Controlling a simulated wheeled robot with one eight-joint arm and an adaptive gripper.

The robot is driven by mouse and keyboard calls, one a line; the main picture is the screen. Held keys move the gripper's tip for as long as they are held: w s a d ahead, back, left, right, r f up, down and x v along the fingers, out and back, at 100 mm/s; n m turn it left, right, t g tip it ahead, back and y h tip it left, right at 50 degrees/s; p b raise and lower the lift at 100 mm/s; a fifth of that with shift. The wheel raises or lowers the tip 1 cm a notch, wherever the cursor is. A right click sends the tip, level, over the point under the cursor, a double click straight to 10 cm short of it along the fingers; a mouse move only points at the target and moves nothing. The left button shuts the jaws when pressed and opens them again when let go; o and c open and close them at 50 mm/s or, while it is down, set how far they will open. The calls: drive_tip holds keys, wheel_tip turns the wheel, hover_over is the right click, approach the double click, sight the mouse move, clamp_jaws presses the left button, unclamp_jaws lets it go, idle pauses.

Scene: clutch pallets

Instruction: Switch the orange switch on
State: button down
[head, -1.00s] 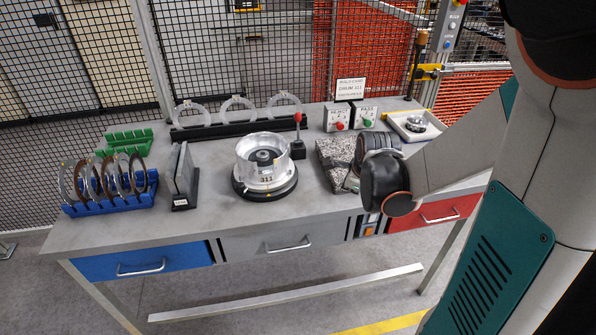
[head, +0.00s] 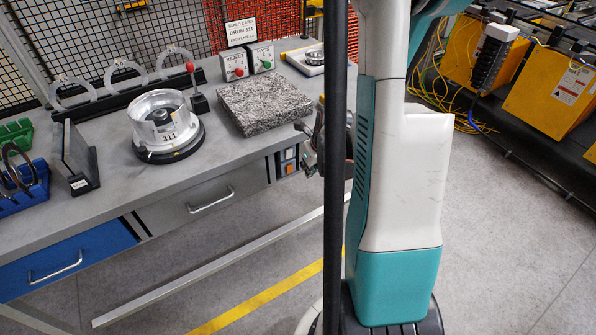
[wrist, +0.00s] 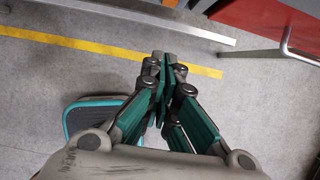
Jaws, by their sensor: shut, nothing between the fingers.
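The orange switch (head: 290,153) is small in the head view, on a panel at the front edge of the workbench, right of the grey drawer. The switch does not show in the wrist view.
The workbench (head: 110,160) carries a drum (head: 163,125), a granite block (head: 263,105) and red and green button boxes. A grey drawer (head: 200,200) with a protruding handle is left of the panel. In the wrist view a red drawer (wrist: 270,15) and a bar handle (wrist: 290,40) are near.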

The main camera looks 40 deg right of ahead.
sight(289, 169)
drive_tip(key=w+d+f+b, duration=0.1)
drive_tip(key=w+f+b, duration=0.4)
drive_tip(key=w+f, duration=0.2)
drive_tip(key=shift+w+d+f, duration=0.3)
drive_tip(key=shift+d+f, duration=0.1)
drive_tip(key=shift+f, duration=0.4)
drive_tip(key=shift+d, duration=0.1)
